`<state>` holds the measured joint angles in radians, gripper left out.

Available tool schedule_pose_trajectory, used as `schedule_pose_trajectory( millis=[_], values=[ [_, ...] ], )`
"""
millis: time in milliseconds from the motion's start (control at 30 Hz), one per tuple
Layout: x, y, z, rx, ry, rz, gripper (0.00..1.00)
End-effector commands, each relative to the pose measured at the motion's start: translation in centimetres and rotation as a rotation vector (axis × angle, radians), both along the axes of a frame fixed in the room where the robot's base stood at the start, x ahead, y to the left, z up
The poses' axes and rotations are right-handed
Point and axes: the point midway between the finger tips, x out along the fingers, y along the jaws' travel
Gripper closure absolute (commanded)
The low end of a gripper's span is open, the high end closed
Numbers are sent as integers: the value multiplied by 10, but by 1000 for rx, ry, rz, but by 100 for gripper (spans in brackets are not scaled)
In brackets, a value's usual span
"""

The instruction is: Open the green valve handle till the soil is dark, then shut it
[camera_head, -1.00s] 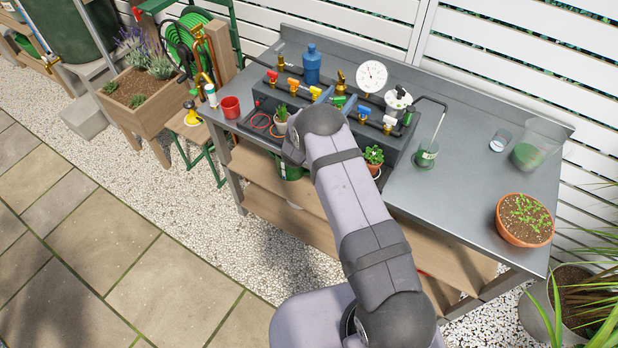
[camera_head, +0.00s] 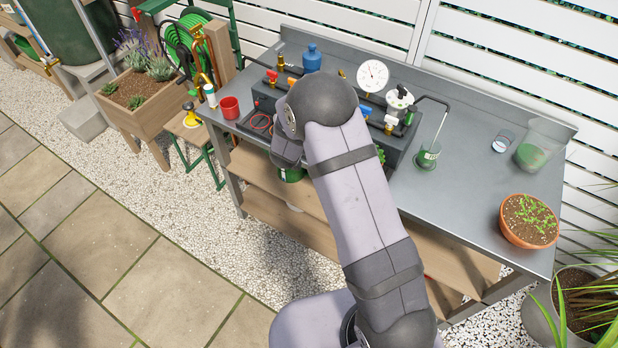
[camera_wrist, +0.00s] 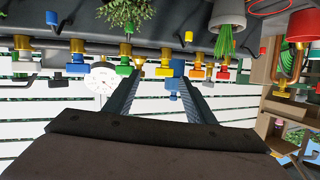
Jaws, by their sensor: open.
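The green valve handle (camera_wrist: 124,69) hangs on a brass fitting in the upside-down wrist view, just beside my left fingertip; I see no clear contact. My gripper (camera_wrist: 159,80) is open, its two dark fingers apart, with a yellow handle (camera_wrist: 164,72) showing between the tips. The head view hides the green handle and my fingers behind my arm. A bushy plant (camera_wrist: 125,11) shows at the top of the wrist view, and a grassy plant (camera_wrist: 226,40) hangs from a grey pot. The soil of these pots is not visible.
Other valve handles sit close by: a blue one (camera_wrist: 77,67) on one side, orange (camera_wrist: 197,71) and red (camera_wrist: 222,73) on the other. A white gauge (camera_head: 372,75) stands behind the manifold. The bench (camera_head: 455,205) has free room to the right, before a terracotta pot (camera_head: 527,222).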

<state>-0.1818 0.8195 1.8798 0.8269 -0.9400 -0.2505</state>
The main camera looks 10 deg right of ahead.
Motion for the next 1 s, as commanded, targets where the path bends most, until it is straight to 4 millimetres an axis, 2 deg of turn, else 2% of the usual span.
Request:
schedule_pose_trajectory(
  millis=[167,367,700,1000],
  values=[
    [-8,18,6,73,87,98,50],
    [-27,38,9,143,200,202,50],
    [-80,63,11,225,405,345,50],
    [-133,74,12,262,571,425,50]
  ],
)
